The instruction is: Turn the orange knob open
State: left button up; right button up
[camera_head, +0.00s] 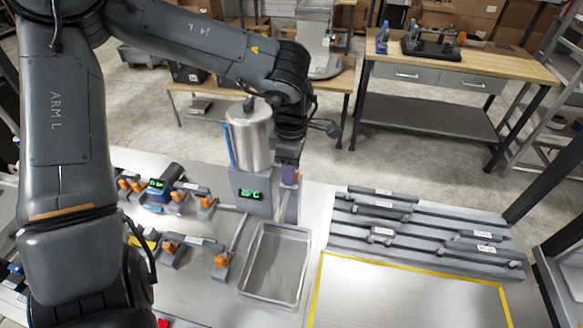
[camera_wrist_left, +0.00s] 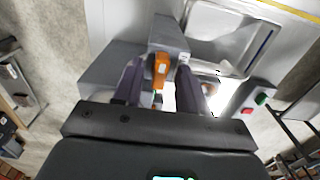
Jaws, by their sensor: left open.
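The orange knob (camera_wrist_left: 160,72) shows in the left wrist view on the front of a grey block. My left gripper (camera_wrist_left: 158,88) is open, with one dark purple finger on each side of the knob. I cannot tell whether either finger touches it. In the head view the dispenser is a metal tank (camera_head: 249,138) on a grey base with a green display (camera_head: 250,195). My left gripper (camera_head: 289,176) is at the right side of this base and mostly hides the knob there. My right gripper is not in view.
A metal tray (camera_head: 243,272) sits below the dispenser. Small clamps with orange parts (camera_head: 221,261) stand to its left. A stepped grey rack (camera_head: 345,228) and a yellow-edged panel (camera_head: 316,290) are to the right. Red and green buttons (camera_wrist_left: 255,104) show in the wrist view.

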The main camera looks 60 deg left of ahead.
pick_arm(q)
grip_shut()
jog(key=shift+n, duration=0.3)
dwell(0.3)
jog(key=n+p, duration=0.1)
jog(key=n, duration=0.1)
jog(key=shift+r+n, duration=0.1)
jog(key=shift+n, duration=0.3)
jog(key=n+p, duration=0.1)
jog(key=n, duration=0.3)
jog(key=shift+n, duration=0.3)
jog(key=n, duration=0.4)
jog(key=shift+n, duration=0.3)
jog(key=n, duration=0.5)
jog(key=shift+n, duration=0.3)
grip_release()
